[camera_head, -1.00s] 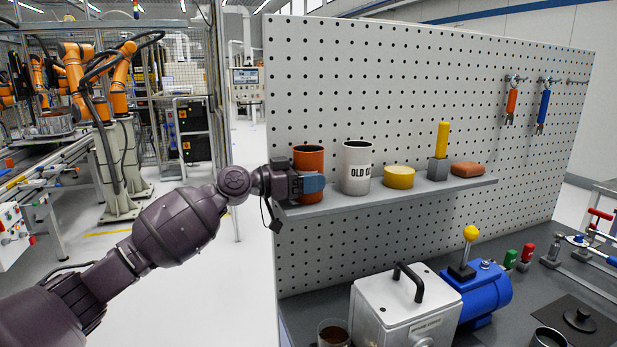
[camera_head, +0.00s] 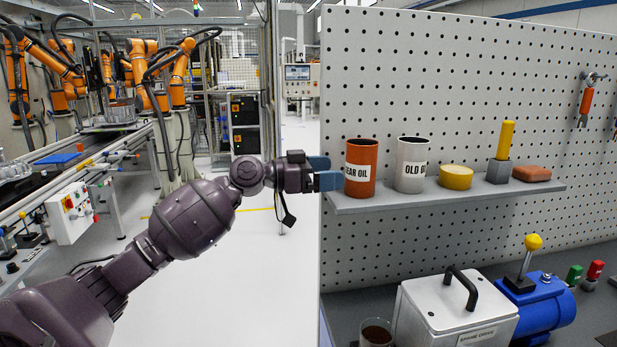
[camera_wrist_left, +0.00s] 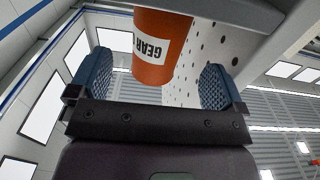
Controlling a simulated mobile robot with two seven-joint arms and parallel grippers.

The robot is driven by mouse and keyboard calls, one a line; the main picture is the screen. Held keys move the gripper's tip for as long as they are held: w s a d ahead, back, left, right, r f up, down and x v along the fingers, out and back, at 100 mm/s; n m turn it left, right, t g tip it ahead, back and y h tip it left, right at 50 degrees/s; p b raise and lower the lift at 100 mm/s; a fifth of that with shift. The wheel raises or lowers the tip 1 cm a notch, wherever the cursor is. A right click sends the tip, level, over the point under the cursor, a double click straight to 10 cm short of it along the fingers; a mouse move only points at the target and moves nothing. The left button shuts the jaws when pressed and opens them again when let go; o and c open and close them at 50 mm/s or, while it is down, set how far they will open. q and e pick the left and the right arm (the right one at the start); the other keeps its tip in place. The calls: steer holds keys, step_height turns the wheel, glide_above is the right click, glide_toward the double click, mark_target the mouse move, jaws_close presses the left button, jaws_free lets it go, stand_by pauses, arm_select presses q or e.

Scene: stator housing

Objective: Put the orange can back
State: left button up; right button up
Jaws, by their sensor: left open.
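The orange can (camera_head: 361,172), with a white label reading "EAR OIL" in the head view, stands upright at the left end of the grey shelf (camera_head: 450,200). It also shows in the left wrist view (camera_wrist_left: 159,60), beyond the fingertips, its label reading "GEAR". My left gripper (camera_head: 328,172) is just left of the can, its blue fingers open and empty. In the wrist view its two blue pads (camera_wrist_left: 155,84) are spread wide, with the can apart from both. My right gripper is not in view.
A white can labelled "OLD" (camera_head: 411,165) stands close right of the orange can. Further right are a yellow round tin (camera_head: 456,177), a yellow-handled tool (camera_head: 503,150) and a reddish block (camera_head: 531,173). The pegboard (camera_head: 470,90) rises behind the shelf. Left of the shelf is open space.

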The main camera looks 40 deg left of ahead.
arm_select(q)
steer(key=s+f+n+y, duration=0.2)
steer(key=s+f, duration=0.2)
steer(key=f, duration=0.7)
steer(key=s+f+n+y, duration=0.1)
steer(key=s+f+y, duration=0.25)
steer(key=f, duration=0.75)
steer(key=s+f+n+y, duration=0.2)
steer(key=s+f, duration=0.2)
steer(key=f, duration=0.6)
steer(key=s+d+f+n+g+y, duration=0.1)
steer(key=s+d+f+y, duration=0.1)
steer(key=s+d+f, duration=0.3)
steer(key=s+d+f+n+g+y, duration=0.1)
steer(key=s+d+f, duration=0.4)
steer(key=s+f, duration=0.6)
steer(key=s+y, duration=0.1)
steer(key=s, duration=0.2)
steer(key=shift+s+d+f+y, duration=0.15)
steer(key=shift+s+d+y, duration=0.1)
steer(key=shift+s+y, duration=0.1)
